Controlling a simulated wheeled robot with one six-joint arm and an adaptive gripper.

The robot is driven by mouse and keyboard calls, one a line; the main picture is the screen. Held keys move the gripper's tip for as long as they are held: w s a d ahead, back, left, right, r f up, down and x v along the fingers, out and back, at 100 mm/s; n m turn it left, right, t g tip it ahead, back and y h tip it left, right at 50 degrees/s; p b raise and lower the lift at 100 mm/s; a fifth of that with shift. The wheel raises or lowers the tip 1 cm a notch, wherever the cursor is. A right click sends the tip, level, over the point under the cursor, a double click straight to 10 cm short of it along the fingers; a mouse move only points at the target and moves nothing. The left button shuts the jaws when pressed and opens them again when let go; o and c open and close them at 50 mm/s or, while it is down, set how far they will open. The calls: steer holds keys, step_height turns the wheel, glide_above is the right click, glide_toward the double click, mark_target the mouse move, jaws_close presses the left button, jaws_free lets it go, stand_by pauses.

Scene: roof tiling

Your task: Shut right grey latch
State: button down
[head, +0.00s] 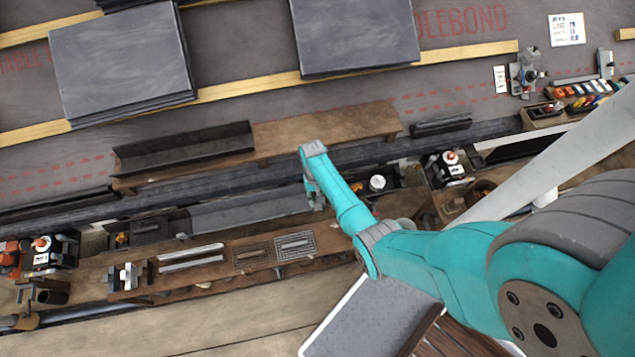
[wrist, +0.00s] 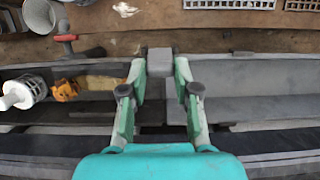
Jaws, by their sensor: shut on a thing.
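In the wrist view a small grey block, which looks like the grey latch (wrist: 160,61), sits between the fingertips of my gripper (wrist: 160,72). The fingers are shut on its two sides. The latch is at the edge of a long grey box or lid (wrist: 262,108), which also shows in the head view (head: 250,213). In the head view my gripper (head: 314,196) reaches down at the right end of this grey piece. The latch itself is hidden there behind the gripper. Whether the latch is fully shut cannot be told.
Beside the latch, an open compartment holds a white round item (wrist: 22,92) and a yellow item (wrist: 66,90). A red-handled tool (wrist: 66,38) lies close by. A wooden plank (head: 325,128) runs behind my gripper. Slate stacks (head: 122,58) lie farther up the roof.

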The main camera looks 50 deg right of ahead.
steer(key=shift+w+d+f+g+y, duration=0.2)
steer(key=shift+w+g+y, duration=0.25)
steer(key=shift+g, duration=0.35)
steer(key=shift+d+f+g+y, duration=0.1)
steer(key=shift+f+g+y, duration=0.05)
steer(key=shift+g+y, duration=0.15)
steer(key=c, duration=0.8)
jaws_free()
steer(key=shift+c, duration=0.2)
steer(key=shift+w, duration=0.1)
steer(key=v, duration=1.2)
